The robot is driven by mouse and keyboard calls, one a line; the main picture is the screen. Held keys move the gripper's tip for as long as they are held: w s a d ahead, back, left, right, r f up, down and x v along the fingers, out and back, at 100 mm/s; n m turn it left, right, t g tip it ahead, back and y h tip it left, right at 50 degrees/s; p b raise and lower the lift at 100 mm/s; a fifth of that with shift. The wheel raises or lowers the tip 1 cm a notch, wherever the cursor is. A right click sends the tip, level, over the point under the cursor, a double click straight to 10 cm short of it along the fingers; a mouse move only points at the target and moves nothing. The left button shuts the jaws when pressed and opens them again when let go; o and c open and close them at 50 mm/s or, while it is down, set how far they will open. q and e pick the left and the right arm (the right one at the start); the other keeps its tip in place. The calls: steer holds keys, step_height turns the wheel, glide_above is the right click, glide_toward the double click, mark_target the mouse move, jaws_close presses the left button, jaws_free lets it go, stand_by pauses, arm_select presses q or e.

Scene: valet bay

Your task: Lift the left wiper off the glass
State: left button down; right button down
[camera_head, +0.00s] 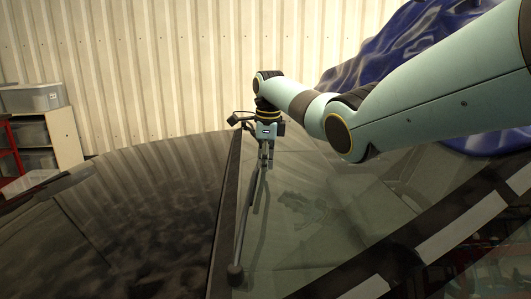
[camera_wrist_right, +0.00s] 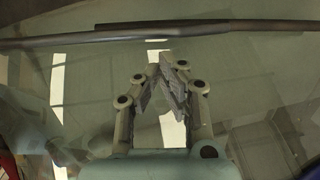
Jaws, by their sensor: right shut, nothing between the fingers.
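One long dark wiper (camera_head: 243,228) shows in the head view. It runs from a round pivot (camera_head: 235,271) at the near end, along the base of the windshield glass (camera_head: 310,215), up towards my right gripper (camera_head: 265,163). In the right wrist view the wiper (camera_wrist_right: 90,37) crosses the top as a dark bar. My right gripper (camera_wrist_right: 166,68) is shut and empty there, its fingertips just below the bar in the picture. I cannot tell whether they touch it. I cannot tell whether the wiper rests on the glass. My left gripper is not in view.
The dark hood (camera_head: 130,215) fills the left. A blue crumpled cover (camera_head: 395,50) lies at the back right. A black part (camera_head: 240,118) sits at the far end of the windshield base. Grey bins (camera_head: 35,97) and a shelf stand at the far left, before a corrugated wall (camera_head: 170,70).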

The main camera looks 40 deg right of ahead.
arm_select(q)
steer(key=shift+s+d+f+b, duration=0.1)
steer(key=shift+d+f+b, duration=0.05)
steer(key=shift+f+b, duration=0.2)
arm_select(e)
steer(key=shift+w+f, duration=0.15)
steer(key=shift+f, duration=1)
steer(key=shift+w+f, duration=0.15)
steer(key=shift+f, duration=0.95)
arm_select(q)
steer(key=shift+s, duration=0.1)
arm_select(e)
steer(key=shift+r, duration=0.1)
